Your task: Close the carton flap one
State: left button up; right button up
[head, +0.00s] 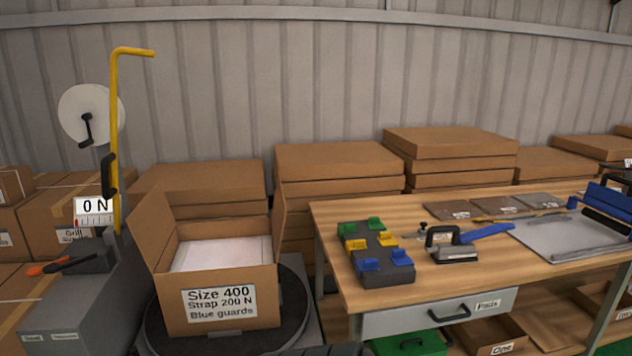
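An open cardboard carton (175,312) stands on a dark round turntable (296,310) at lower left. Its front label reads "Size 400, Strap 200 N, Blue guards". The left flap (152,232) stands up and leans outward. The right flap (279,208) stands nearly upright. No front flap is seen raised, and I cannot make out a separate back flap. A white sheet or panel (215,254) lies inside the carton. I cannot tell which flap is numbered one. Neither of my grippers can be made out in the head view.
A yellow bent post (115,150) with a "0 N" gauge (94,207) stands left of the carton. A wooden bench (340,218) with coloured guards (375,250) and a strapping tool (452,243) is at right. Stacked flat boxes (335,162) fill the back.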

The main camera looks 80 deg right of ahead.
aim_at(279, 208)
jog(key=z, duration=2.15)
